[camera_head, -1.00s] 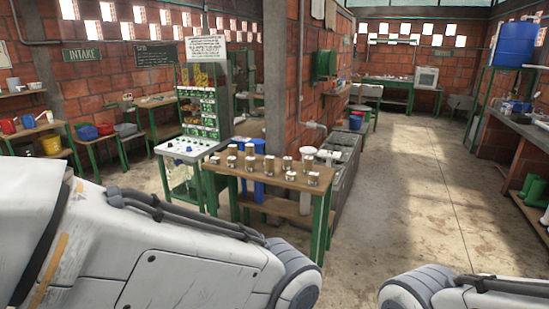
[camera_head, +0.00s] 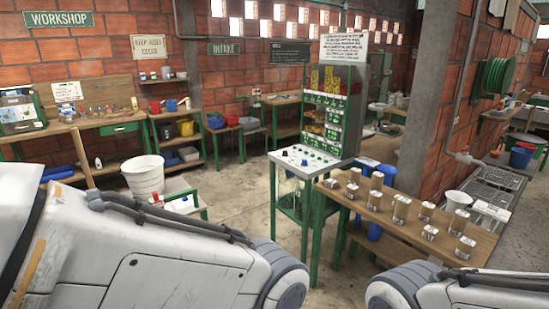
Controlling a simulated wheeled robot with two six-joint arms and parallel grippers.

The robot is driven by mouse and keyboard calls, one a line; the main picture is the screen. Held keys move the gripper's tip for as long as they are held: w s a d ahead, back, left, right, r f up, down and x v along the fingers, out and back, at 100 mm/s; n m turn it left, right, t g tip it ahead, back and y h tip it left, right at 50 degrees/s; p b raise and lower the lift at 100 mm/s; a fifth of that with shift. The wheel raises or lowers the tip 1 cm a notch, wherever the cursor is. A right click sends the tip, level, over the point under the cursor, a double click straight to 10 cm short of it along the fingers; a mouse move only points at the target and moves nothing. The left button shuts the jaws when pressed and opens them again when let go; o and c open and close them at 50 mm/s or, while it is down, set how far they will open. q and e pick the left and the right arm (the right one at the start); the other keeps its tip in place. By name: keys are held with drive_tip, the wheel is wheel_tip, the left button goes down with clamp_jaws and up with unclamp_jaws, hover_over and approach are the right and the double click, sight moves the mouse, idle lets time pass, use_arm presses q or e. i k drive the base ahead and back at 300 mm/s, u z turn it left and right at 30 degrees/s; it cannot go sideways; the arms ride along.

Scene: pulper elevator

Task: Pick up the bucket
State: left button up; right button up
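A white bucket (camera_head: 143,176) stands upright at the left, on or beside a low stand with a light top. The left arm covers the area just in front of it.
A wooden table (camera_head: 400,222) with several small jars stands at the right. A control panel stand (camera_head: 303,163) is in the middle. A workbench (camera_head: 75,127) lines the left wall. Concrete floor (camera_head: 240,205) is open between the bucket and the panel stand.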

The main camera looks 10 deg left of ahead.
sight(144, 175)
drive_tip(key=u, duration=0.8)
drive_tip(key=i, duration=1.1)
drive_tip(key=u, duration=0.75)
drive_tip(key=i, duration=1.7)
drive_tip(key=u, duration=0.15)
